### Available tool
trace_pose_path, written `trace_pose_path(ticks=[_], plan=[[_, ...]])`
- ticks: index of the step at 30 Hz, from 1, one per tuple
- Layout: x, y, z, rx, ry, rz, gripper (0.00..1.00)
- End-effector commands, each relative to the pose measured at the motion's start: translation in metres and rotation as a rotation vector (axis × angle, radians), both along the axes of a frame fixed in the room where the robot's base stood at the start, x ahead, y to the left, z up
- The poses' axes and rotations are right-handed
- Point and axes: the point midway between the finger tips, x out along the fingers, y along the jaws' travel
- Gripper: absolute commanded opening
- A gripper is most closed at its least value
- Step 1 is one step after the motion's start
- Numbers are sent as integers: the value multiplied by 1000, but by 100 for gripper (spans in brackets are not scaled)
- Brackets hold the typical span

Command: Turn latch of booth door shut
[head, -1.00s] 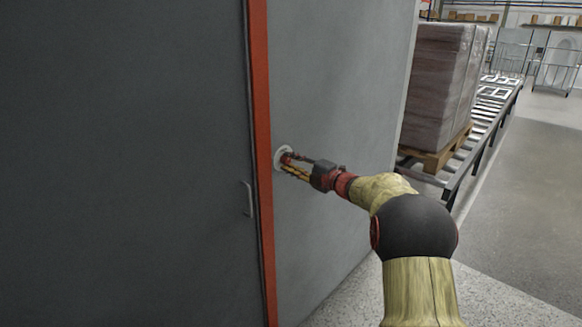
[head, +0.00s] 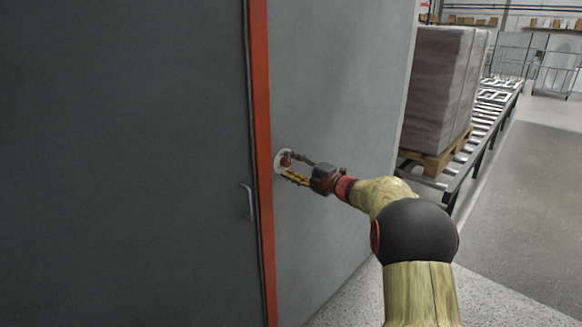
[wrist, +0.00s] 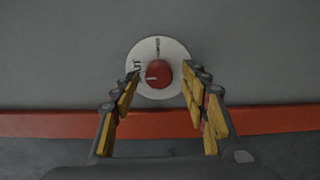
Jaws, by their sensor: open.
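The latch is a red round knob (wrist: 158,74) with a pale mark, on a white disc (wrist: 172,90) with dark lettering. In the head view the disc (head: 279,163) sits on the grey booth wall just right of the orange door frame, with the red knob (head: 286,160) at its middle. My gripper (wrist: 163,82) is open, with one finger on each side of the knob in the wrist view. No contact with the knob shows there. The dark grey booth door (head: 130,170) fills the left of the head view and looks closed, with a small handle (head: 247,200).
The orange frame strip (head: 262,150) runs upright between door and wall. A wrapped pallet load (head: 437,90) stands on a roller conveyor (head: 488,110) at the right. The grey floor (head: 530,200) at the right is clear.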

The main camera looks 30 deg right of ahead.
Motion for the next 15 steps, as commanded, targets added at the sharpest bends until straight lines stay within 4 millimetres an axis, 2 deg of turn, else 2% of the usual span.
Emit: trace_pose_path(ticks=[8,11,15], plan=[[-7,-3,1,0,-1,-2,45],[-19,-9,1,0,0,-4,45],[-46,-18,1,-1,0,-4,45]])
